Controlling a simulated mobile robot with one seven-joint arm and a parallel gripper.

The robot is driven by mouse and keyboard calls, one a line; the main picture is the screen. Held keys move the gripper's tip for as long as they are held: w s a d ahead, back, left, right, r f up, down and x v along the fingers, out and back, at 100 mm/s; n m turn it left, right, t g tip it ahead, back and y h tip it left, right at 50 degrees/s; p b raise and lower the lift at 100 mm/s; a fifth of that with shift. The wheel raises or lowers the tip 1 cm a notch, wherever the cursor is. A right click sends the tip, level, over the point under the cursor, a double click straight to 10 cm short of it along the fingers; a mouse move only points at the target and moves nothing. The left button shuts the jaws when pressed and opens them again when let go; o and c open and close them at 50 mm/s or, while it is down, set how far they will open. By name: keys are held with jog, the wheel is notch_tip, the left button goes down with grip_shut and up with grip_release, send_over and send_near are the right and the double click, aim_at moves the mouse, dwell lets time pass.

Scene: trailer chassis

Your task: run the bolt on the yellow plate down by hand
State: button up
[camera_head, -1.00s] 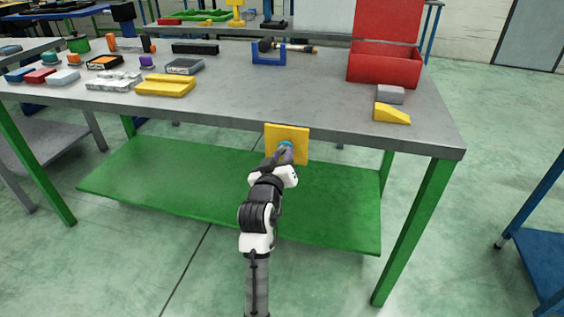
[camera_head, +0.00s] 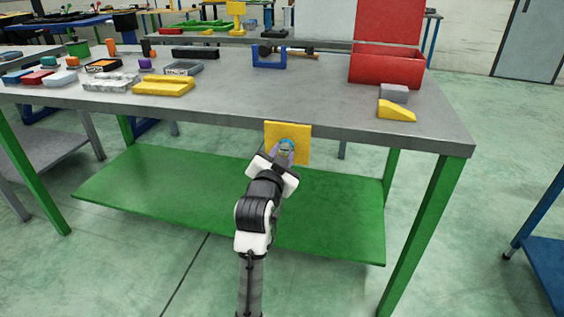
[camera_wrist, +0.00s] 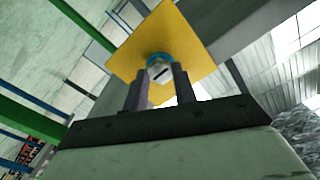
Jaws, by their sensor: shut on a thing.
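The yellow plate (camera_head: 300,130) stands upright at the front edge of the grey workbench. A bolt with a blue collar (camera_head: 287,145) sits at its middle. My gripper (camera_head: 284,156) is at the plate, and its fingers are shut on the bolt. In the wrist view the yellow plate (camera_wrist: 195,40) appears tilted. The bolt's pale head (camera_wrist: 159,71) with a dark slot shows between the two fingers of my gripper (camera_wrist: 159,80). The blue part is behind the head, against the plate. How deep the bolt sits is hard to tell.
The grey bench top (camera_head: 240,100) above holds a yellow wedge (camera_head: 396,111), a red open box (camera_head: 385,68), a blue bracket (camera_head: 269,57) and several small parts at left. A green shelf (camera_head: 150,185) lies below. A blue frame (camera_head: 545,260) stands at right.

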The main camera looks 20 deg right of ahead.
jog(key=m+b, duration=0.4)
jog(key=m, duration=0.2)
jog(key=shift+f+m, duration=0.1)
jog(key=shift+m, duration=0.2)
jog(key=m+b, duration=0.3)
jog(key=m, duration=0.2)
jog(key=shift+s+d, duration=0.1)
jog(key=shift+m, duration=0.3)
jog(key=o, duration=1)
jog(key=shift+r, duration=0.2)
jog(key=b+v, duration=0.5)
jog(key=v, duration=0.9)
